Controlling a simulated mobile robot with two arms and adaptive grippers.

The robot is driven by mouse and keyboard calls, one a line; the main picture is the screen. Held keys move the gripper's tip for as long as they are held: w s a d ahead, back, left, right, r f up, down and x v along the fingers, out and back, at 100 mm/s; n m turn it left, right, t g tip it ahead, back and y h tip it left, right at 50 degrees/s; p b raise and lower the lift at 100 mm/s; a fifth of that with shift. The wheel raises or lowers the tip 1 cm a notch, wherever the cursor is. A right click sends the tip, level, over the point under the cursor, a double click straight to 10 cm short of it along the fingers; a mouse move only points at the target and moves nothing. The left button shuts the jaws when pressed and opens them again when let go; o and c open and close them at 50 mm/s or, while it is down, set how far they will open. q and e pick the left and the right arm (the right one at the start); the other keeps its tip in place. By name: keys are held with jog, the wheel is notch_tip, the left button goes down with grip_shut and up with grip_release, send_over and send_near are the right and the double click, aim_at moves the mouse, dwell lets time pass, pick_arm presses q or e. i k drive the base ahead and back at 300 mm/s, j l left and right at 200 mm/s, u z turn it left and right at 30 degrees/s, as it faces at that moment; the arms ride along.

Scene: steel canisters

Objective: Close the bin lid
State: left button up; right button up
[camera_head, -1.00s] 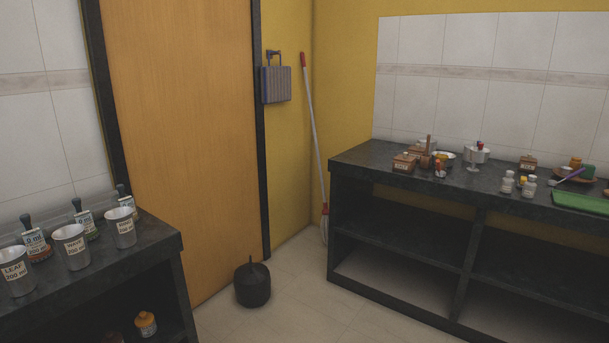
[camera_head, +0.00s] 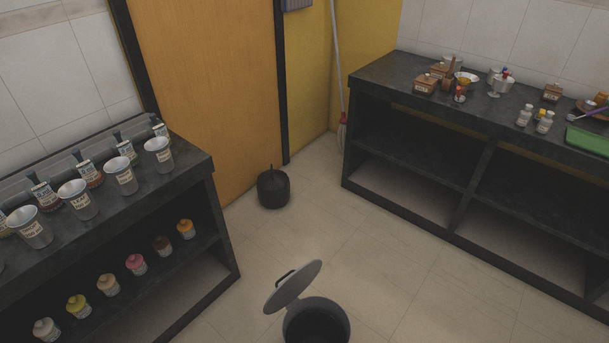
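The bin (camera_head: 288,329) stands on the floor at the bottom middle of the head view, cut off by the lower edge. It is a dark grey round bin with a dark open mouth. Its round grey lid (camera_head: 297,285) is tilted up at the far left side of the mouth, with a dark handle (camera_head: 284,277) on its outer face. The lid stands open. Neither of my grippers is in view.
A dark counter (camera_head: 190,160) with several steel canisters and bottles is at the left. A dark shelf counter (camera_head: 375,75) with jars and a green board (camera_head: 588,142) is at the right. A small black pot (camera_head: 273,189) stands near the wooden door (camera_head: 205,90). Tiled floor between is clear.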

aim_at(299, 279)
jog(key=j+z, duration=0.35)
jog(key=j, duration=0.45)
jog(key=j+z, duration=0.3)
jog(key=j, duration=0.5)
